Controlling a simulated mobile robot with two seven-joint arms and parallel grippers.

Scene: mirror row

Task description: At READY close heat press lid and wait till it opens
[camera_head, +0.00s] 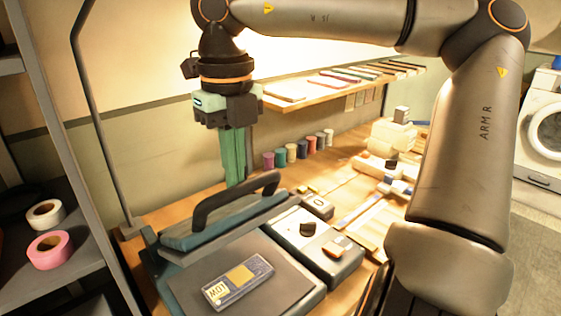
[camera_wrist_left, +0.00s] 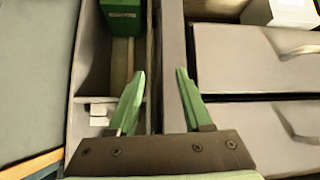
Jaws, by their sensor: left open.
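The heat press stands on the wooden bench with its lid (camera_head: 225,225) raised and tilted above the lower plate (camera_head: 290,285). A dark curved handle (camera_head: 235,200) is on the lid. A grey piece with a yellow square and a printed label (camera_head: 238,281) lies on the lower plate. My right gripper (camera_head: 234,183) points down just behind the handle, its green fingers together with nothing visible between them. Whether it touches the lid is hidden. My left gripper (camera_wrist_left: 155,95) is open and empty, away from the press. No READY text is readable.
A control box with a knob (camera_head: 308,229) adjoins the press at right. Several thread spools (camera_head: 291,152) line the wall under a shelf (camera_head: 330,85). A rack at left holds tape rolls (camera_head: 50,250). In the left wrist view, drawers (camera_wrist_left: 255,65) and a green box (camera_wrist_left: 122,18) show.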

